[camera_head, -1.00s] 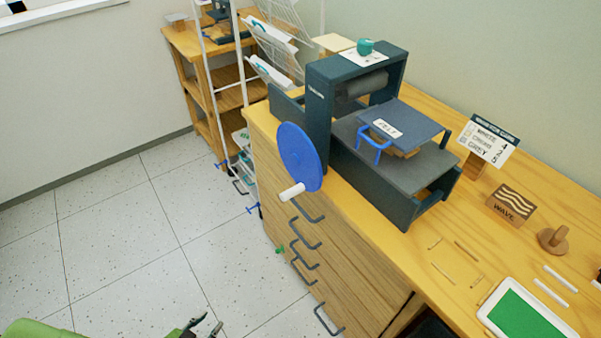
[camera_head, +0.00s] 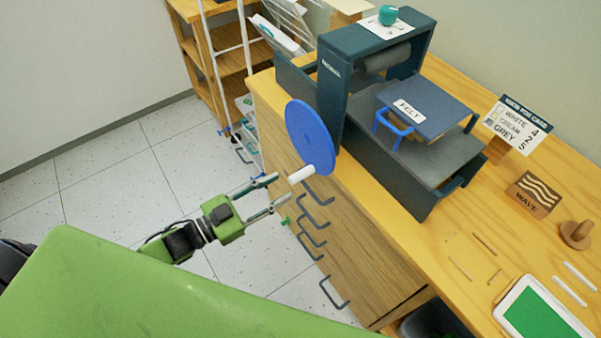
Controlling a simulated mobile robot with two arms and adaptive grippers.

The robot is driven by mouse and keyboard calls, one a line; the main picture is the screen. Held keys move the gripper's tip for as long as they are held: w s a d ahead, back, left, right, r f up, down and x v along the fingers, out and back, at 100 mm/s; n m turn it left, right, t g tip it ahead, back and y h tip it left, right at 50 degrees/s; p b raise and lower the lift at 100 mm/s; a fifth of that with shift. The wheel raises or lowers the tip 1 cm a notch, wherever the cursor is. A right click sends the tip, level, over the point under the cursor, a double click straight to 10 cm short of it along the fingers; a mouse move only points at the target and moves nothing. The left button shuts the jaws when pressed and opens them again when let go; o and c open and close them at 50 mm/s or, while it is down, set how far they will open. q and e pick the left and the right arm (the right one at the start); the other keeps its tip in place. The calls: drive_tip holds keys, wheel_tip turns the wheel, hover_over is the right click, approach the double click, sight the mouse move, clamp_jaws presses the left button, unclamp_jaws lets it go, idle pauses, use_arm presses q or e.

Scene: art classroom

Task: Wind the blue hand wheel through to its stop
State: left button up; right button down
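The blue hand wheel (camera_head: 309,135) is on the left side of the dark printing press (camera_head: 331,95). Its white handle (camera_head: 301,174) sticks out from the wheel's lower part, toward the left. My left gripper (camera_head: 281,189) is just left of the handle, its two fingers apart and pointing at it. The handle's end lies close to the fingertips; I cannot tell whether they touch it. On the press bed a board labelled FELT (camera_head: 428,109) has a blue handle (camera_head: 392,131). My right gripper is not in view.
The press stands on a wooden cabinet with several drawer handles (camera_head: 312,238) below the wheel. On the top are a paper card sign (camera_head: 519,125), a WAVE block (camera_head: 533,194) and a green tray (camera_head: 543,312). A white rack (camera_head: 246,80) stands behind left.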

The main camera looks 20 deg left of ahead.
sight(313, 168)
use_arm(q)
drive_tip(key=x, duration=0.7)
drive_tip(key=shift+w+d, duration=0.25)
drive_tip(key=shift+w, duration=0.05)
clamp_jaws()
